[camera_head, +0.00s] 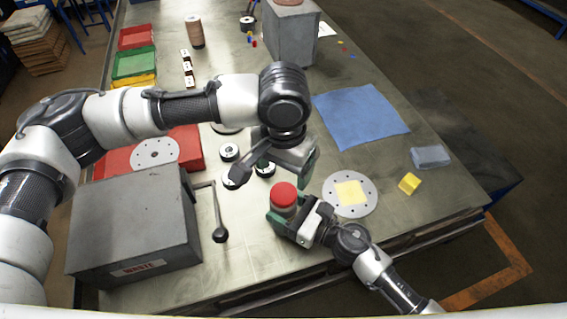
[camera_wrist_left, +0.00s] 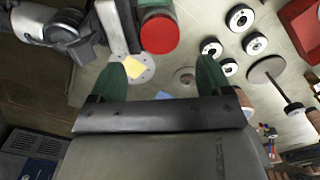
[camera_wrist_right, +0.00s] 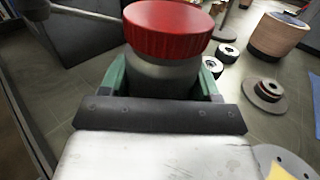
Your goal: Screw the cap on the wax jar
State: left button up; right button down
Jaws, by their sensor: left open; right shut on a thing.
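The wax jar (camera_wrist_right: 160,75) is a grey cylinder held between the green fingers of my right gripper (camera_wrist_right: 168,88). A red cap (camera_head: 284,191) sits on top of the jar, and it fills the upper middle of the right wrist view (camera_wrist_right: 168,25). How far the cap is threaded on cannot be told. My left gripper (camera_head: 274,172) is open and empty, above and behind the jar in the head view. In the left wrist view the red cap (camera_wrist_left: 159,35) is beyond and between the open green fingers, apart from them.
A grey waste box (camera_head: 135,225) with a lever (camera_head: 219,215) stands left of the jar. A perforated disc with a yellow pad (camera_head: 350,194) lies to the right, near a yellow block (camera_head: 409,184). Several small discs (camera_head: 229,151) lie behind. A blue cloth (camera_head: 360,116) lies further back.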

aim_at(284, 193)
pick_arm(q)
jog(key=n, duration=0.5)
jog(key=shift+r, duration=0.2)
jog(key=shift+f, duration=4.05)
